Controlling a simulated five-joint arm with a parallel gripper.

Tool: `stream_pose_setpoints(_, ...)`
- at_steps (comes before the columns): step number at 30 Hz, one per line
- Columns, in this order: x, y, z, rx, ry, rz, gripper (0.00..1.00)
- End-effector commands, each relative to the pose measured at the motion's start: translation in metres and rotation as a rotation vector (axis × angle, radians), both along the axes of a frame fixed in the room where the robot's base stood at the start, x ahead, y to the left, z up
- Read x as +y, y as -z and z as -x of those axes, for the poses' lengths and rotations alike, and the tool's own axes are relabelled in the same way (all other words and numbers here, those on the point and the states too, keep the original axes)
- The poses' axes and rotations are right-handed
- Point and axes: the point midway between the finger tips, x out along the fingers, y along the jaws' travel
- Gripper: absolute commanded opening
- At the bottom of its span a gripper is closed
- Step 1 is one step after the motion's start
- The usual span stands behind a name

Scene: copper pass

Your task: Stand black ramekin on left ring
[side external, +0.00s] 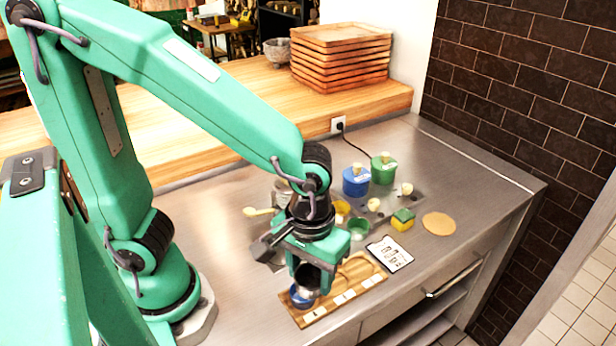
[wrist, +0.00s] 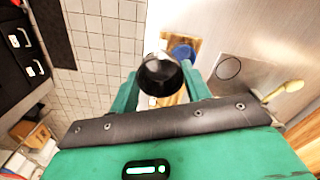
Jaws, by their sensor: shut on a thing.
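My gripper (side external: 312,272) is shut on the black ramekin (wrist: 160,80), whose round dark opening shows between the two green fingers (wrist: 160,90) in the wrist view. In the side view the ramekin (side external: 308,277) is partly hidden by the fingers. It appears held above the left end of the wooden board (side external: 316,315), near a blue bowl (side external: 301,298). In the wrist view a dark ring outline (wrist: 229,68) lies on a grey plate on the steel top, right of the ramekin. I cannot tell whether it is the left ring; no second ring shows clearly there.
The board has round hollows and white labels. A white card (side external: 390,254) lies right of it. A yellow spoon (side external: 261,211) lies left of the gripper.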

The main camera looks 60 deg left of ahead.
Motion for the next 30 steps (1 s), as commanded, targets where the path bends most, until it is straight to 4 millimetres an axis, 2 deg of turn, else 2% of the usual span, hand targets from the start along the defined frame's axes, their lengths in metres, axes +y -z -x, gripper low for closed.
stream_pose_setpoints(21,0.062,-0.001,0.010,0.000,-0.959,0.001,0.24)
stream_pose_setpoints(30,0.073,0.000,0.014,0.001,-1.160,0.001,0.24)
